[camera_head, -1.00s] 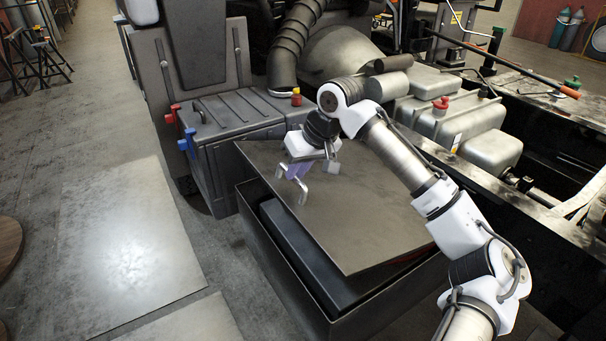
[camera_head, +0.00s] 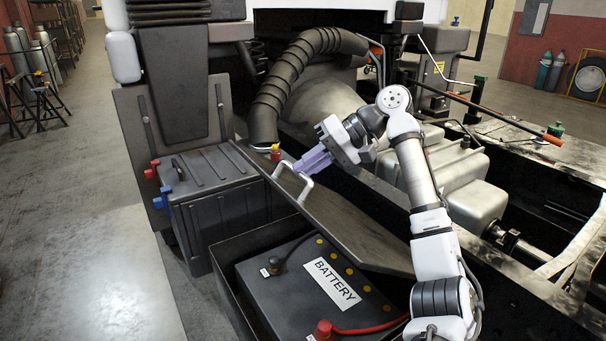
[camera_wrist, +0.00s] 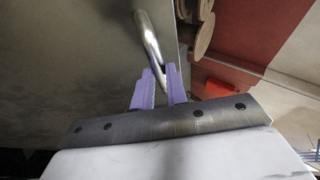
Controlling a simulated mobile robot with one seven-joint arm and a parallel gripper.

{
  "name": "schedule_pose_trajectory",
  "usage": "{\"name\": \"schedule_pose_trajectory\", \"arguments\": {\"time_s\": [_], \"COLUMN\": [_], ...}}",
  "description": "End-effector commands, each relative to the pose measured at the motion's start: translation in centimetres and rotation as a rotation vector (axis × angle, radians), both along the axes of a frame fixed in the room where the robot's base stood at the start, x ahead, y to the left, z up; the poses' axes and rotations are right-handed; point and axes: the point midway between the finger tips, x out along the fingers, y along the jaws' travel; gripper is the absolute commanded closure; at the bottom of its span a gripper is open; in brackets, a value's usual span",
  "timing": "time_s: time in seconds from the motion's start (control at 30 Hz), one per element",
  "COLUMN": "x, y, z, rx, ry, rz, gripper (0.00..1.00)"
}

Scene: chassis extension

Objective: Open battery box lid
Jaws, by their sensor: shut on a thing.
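The battery box lid (camera_head: 350,222) is a flat dark metal plate, tilted up on its right side of the open box (camera_head: 232,300). A silver bar handle (camera_head: 297,178) stands near its upper left edge. My gripper (camera_head: 303,166) is shut on the handle; its purple fingers meet the bar. In the wrist view, the fingers (camera_wrist: 160,86) close around the lower end of the curved handle (camera_wrist: 148,38), with the lid (camera_wrist: 70,60) filling the left. A dark battery (camera_head: 315,285) with a white BATTERY label, yellow caps and a red terminal shows inside the box.
A dark ribbed case (camera_head: 215,190) with red and blue fittings stands left of the box. A black corrugated hose (camera_head: 285,85) and a grey tank (camera_head: 470,180) lie behind my arm.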

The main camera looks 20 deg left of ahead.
Motion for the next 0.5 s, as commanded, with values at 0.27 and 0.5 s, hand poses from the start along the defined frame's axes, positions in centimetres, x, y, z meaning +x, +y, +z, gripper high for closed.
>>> {"name": "schedule_pose_trajectory", "arguments": {"time_s": [0.27,0.5], "x": [0.12,0.08], "y": [-0.17,-0.13], "z": [0.04,0.06], "rx": [-0.001,0.000], "ry": [0.003,0.003], "rz": [-0.001,0.001], "gripper": [1.00,0.73]}}
